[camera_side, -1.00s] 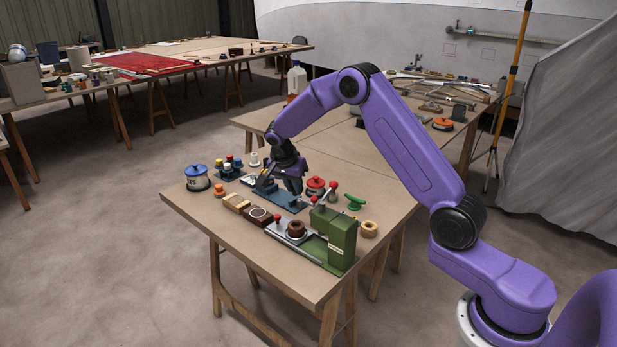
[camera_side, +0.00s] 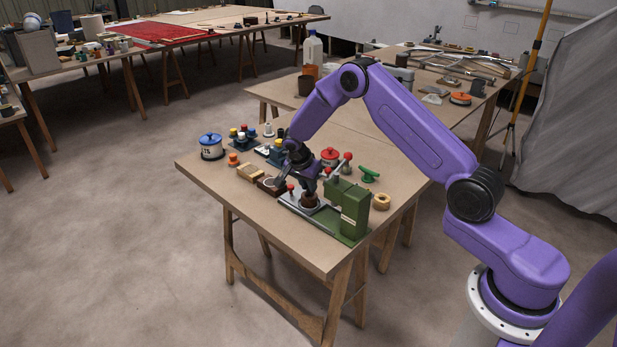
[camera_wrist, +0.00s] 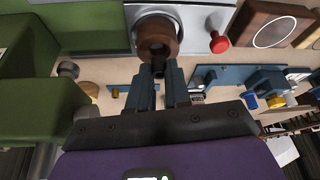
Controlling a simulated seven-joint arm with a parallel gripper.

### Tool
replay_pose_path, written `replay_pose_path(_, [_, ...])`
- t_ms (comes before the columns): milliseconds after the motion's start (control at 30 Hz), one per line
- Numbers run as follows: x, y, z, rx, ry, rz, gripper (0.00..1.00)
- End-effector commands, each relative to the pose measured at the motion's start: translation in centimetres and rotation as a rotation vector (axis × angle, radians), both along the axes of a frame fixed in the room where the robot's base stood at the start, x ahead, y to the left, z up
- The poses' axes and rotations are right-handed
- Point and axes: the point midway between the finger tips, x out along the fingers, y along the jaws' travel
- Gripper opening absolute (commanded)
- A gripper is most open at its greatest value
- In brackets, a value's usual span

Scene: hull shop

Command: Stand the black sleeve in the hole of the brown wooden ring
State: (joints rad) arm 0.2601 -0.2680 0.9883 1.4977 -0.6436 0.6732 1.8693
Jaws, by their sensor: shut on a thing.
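The brown wooden ring (camera_side: 310,204) sits on the grey metal plate of the green machine. In the wrist view the ring (camera_wrist: 158,30) is just beyond my fingertips, with its hole partly seen. My gripper (camera_wrist: 159,78) is shut on the small black sleeve (camera_wrist: 158,68), which shows between the fingertips at the near edge of the ring. In the side view my gripper (camera_side: 309,189) is right above the ring and hides the sleeve. I cannot tell whether the sleeve touches the ring or enters its hole.
The green machine (camera_side: 355,212) stands close on the right. A red-knobbed lever (camera_side: 347,157) rises behind. A dark wooden block with a pale disc (camera_side: 269,184) and a light wooden block (camera_side: 250,173) lie left. A yellowish ring (camera_side: 381,201) lies right of the machine.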

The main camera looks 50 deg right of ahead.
Motion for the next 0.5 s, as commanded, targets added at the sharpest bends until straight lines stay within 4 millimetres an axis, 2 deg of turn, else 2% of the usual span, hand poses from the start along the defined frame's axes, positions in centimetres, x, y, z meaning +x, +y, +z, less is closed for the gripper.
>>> replay_pose_path(200, [0.03, 0.0, -0.94, 0.0, -0.002, 0.001, 0.0])
replay_pose_path(500, [0.02, 0.0, -1.06, 0.0, -0.002, 0.001, 0.0])
